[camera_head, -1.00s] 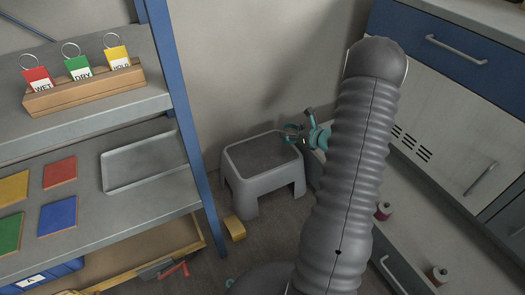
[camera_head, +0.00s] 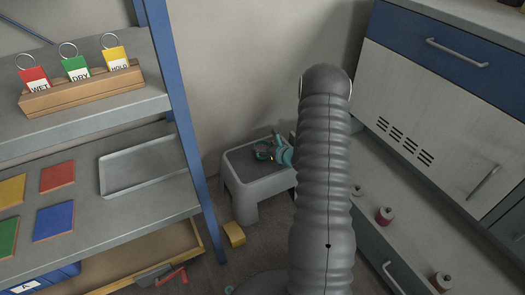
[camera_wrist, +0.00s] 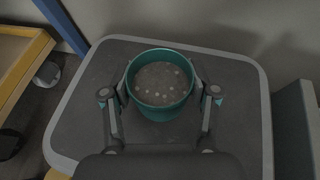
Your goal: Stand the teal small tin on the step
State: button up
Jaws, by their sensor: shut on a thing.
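The teal small tin (camera_wrist: 161,84) is a round open-topped pot with a dull grey-brown inside dotted with pale spots. In the wrist view it sits between the two fingers of my gripper (camera_wrist: 160,93), which is shut on it. The step (camera_wrist: 72,112) is a grey stool with a dark top and pale rim. In the head view my gripper (camera_head: 266,151) is over the top of the step (camera_head: 252,188). The tin looks upright over the middle of the step. I cannot tell whether its base touches the top.
A blue-posted shelf (camera_head: 186,120) stands left of the step, and a drawer cabinet (camera_head: 410,120) is on the right. A yellow block (camera_head: 234,234) lies on the floor by the step. The wall is close behind. The step's top around the tin is clear.

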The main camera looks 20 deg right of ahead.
jog(key=shift+f, duration=0.5)
jog(key=shift+f, duration=0.15)
jog(key=o, duration=1.3)
jog(key=v, duration=1.2)
jog(key=shift+p, duration=0.35)
